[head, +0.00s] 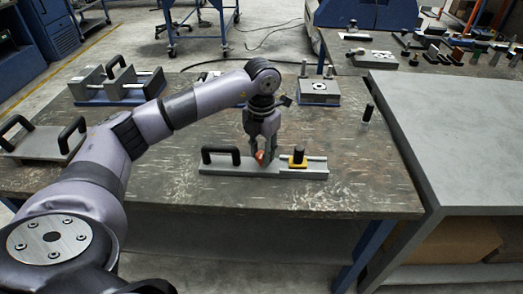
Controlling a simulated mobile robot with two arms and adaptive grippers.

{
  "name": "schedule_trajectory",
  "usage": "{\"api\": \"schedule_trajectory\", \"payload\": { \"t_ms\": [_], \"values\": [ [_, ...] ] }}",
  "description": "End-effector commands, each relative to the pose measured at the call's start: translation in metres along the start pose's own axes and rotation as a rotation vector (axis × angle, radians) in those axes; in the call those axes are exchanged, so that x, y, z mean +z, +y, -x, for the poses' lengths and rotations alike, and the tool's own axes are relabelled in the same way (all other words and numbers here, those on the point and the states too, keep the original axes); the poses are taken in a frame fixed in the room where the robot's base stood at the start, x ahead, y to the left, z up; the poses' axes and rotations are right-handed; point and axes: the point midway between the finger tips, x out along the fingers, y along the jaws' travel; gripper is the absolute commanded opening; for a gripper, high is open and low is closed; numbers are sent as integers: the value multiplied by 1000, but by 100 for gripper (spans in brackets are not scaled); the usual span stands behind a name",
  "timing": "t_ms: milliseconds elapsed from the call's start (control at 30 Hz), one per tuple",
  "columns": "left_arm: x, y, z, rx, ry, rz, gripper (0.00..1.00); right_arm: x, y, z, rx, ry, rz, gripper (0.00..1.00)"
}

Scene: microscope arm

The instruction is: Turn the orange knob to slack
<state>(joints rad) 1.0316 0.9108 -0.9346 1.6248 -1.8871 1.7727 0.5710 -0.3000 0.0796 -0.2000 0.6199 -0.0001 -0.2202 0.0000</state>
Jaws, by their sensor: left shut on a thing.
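The orange knob (259,156) sits on a grey metal fixture (221,167) on the workbench, and only part of it shows between the fingers. My left gripper (262,157) points down over the fixture with its fingers closed around the knob. The fixture has a black handle (220,151) at its left end. A yellow block with a black post (298,158) stands toward its right end. The right gripper does not show.
The workbench (250,198) is clear in front of the fixture. A plate with black handles (45,140) lies at the left. Grey blocks (117,82) stand behind my arm. A block with a round hole (320,90) and a black peg (367,113) stand behind right.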

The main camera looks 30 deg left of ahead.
Motion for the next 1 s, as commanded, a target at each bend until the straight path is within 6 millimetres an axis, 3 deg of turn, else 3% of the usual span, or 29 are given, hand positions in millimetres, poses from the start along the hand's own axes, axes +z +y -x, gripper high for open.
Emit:
{"api": "schedule_trajectory", "payload": {
  "t_ms": [400,1000],
  "values": [
    [0,0,1,-1,-1,242,1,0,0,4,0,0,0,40],
    [0,0,0,-1,-1,298,1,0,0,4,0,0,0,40]
  ]
}}
